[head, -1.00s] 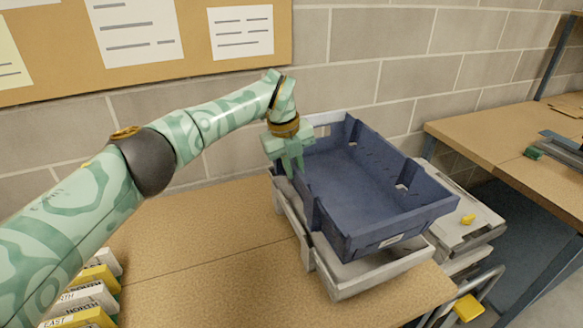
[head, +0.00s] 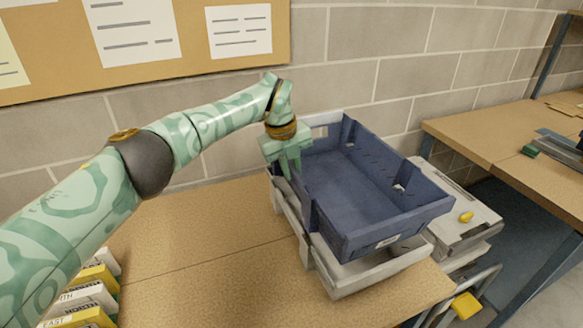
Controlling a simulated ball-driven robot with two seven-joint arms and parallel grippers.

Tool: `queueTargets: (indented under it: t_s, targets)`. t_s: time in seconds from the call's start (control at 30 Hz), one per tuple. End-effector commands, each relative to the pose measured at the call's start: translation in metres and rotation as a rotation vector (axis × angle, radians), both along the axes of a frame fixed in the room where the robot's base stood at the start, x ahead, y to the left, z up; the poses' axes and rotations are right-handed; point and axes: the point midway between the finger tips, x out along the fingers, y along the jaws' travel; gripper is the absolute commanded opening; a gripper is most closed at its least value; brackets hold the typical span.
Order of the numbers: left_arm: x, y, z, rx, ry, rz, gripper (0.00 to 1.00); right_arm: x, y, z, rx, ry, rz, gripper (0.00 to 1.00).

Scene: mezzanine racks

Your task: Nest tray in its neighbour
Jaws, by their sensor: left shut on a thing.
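A blue tray (head: 352,180) sits over a grey tray (head: 340,277) on the wooden table. The blue tray is empty, and its near right end overlaps the grey tray's rim. The grey tray shows along its left and front sides; its inside is mostly hidden. My left gripper (head: 289,168) is shut on the blue tray's left wall near its far end. Whether the blue tray rests fully down inside the grey one is hard to tell. My right gripper is not in view.
Several labelled boxes (head: 88,300) stand at the table's lower left. Another bench (head: 500,160) is at the right. A block wall (head: 350,60) and notice board (head: 40,70) are behind.

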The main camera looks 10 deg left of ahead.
Motion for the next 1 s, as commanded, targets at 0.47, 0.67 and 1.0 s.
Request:
queueTargets:
  t_s: [0.47, 0.67, 1.0]
  targets:
    - [0.001, 0.0, -0.008, -0.002, -0.002, -0.001, 0.0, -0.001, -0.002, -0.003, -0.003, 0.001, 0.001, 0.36]
    - [0.001, 0.0, -0.019, -0.002, -0.003, -0.001, 0.0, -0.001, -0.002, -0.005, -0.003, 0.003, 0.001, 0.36]
    - [0.001, 0.0, -0.037, -0.003, -0.003, 0.0, 0.0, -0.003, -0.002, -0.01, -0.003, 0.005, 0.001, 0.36]
